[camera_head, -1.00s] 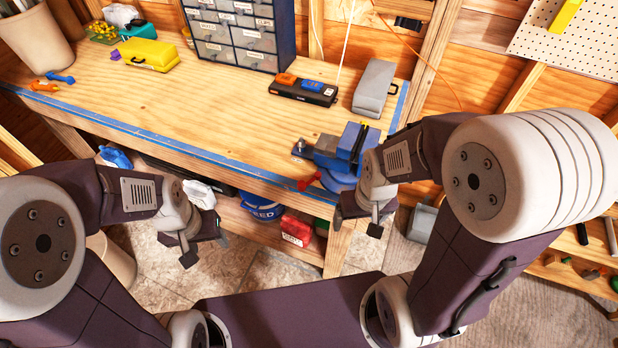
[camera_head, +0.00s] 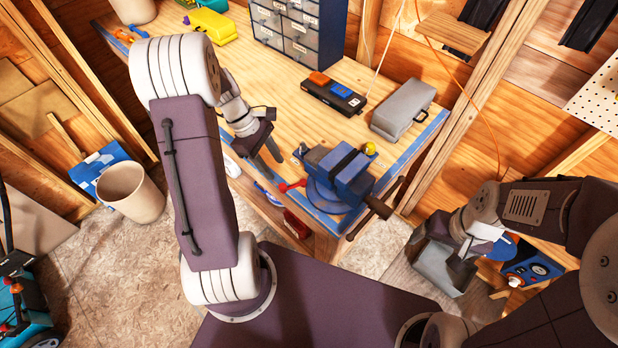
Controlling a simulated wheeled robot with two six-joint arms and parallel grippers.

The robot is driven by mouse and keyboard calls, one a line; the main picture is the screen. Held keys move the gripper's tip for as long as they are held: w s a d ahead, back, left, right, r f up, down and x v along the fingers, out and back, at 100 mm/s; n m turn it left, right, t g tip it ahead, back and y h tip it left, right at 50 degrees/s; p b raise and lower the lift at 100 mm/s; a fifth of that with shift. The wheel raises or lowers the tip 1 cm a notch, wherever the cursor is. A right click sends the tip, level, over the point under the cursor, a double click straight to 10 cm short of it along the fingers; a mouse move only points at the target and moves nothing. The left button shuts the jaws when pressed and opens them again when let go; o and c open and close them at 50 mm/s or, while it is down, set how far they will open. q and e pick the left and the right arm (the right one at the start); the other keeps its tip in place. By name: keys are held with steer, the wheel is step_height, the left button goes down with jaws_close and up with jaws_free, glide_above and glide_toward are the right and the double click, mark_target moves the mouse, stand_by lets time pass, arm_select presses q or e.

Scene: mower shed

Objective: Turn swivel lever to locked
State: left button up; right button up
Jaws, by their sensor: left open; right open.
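The blue bench vise (camera_head: 345,172) stands at the near right corner of the wooden workbench. A small lever with a red end (camera_head: 291,185) sticks out to the left, low at the vise's base; I take it to be the swivel lever. Which way counts as locked cannot be seen. My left gripper (camera_head: 262,150) is open and empty over the bench edge, up and left of the red lever and apart from it. My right gripper (camera_head: 464,264) is open at the lower right, away from the vise, in front of a grey bin.
On the workbench (camera_head: 262,85) are a black tool with orange and blue parts (camera_head: 333,93), a grey case (camera_head: 402,110) and a drawer cabinet (camera_head: 298,28). The vise's long handle (camera_head: 378,207) juts toward me. The grey bin (camera_head: 437,268) and a beige bucket (camera_head: 130,192) stand lower down.

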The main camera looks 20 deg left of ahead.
mark_target(281, 185)
arm_select(q)
steer(key=x, duration=0.5)
steer(key=p+x, duration=0.1)
steer(key=x, duration=0.2)
steer(key=shift+a+f, duration=0.25)
steer(key=shift+a, duration=0.05)
steer(key=shift+s+f, duration=0.15)
steer(key=shift+f, duration=0.05)
steer(key=shift+s+a+f, duration=0.1)
steer(key=shift+s+a, duration=0.2)
steer(key=shift+a, duration=0.1)
steer(key=shift+w+d, duration=0.15)
steer(key=shift+d, duration=0.05)
jaws_close()
arm_select(e)
steer(key=shift+s+a+r, duration=0.35)
steer(key=shift+a+r, duration=0.3)
steer(key=shift+a, duration=0.15)
